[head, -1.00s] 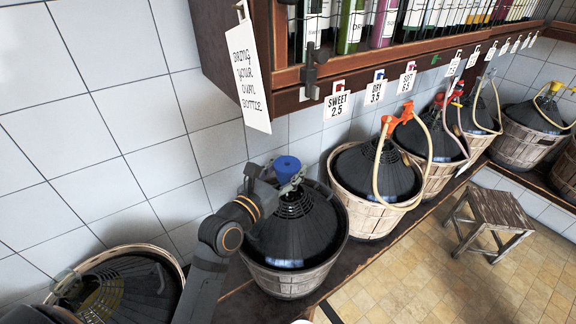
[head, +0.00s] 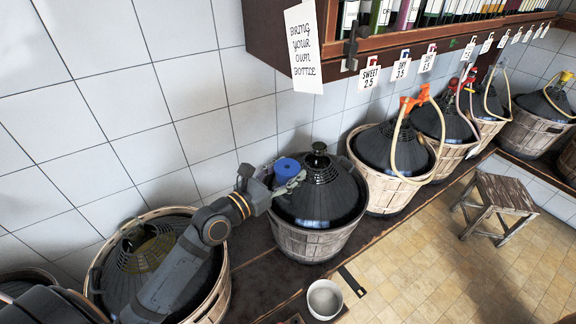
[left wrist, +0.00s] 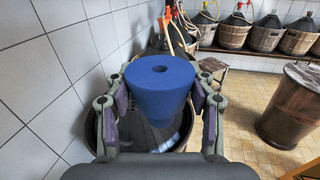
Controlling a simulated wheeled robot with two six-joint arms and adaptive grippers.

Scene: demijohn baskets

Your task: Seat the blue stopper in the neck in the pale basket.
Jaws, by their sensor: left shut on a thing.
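The blue stopper (head: 287,167) is between the fingers of my left gripper (head: 288,186), which is shut on it. In the left wrist view the stopper (left wrist: 160,80) is upright, wide end up, with a small hole in its top. It is left of the black-topped neck (head: 318,151) of the demijohn in the greyish basket (head: 305,243), and looks apart from it. A tan basket (head: 213,290) with a dark demijohn (head: 118,284) stands at lower left, partly behind my arm; its neck area (head: 135,236) is hard to make out. My right gripper is not in view.
A pale basket (head: 384,190) holds a demijohn with an orange tap and hose (head: 414,100). More baskets line the shelf beyond. A wooden cabinet (head: 270,30) and hanging sign (head: 302,47) overhang the back. A pail (head: 324,299) and stool (head: 497,195) stand at right.

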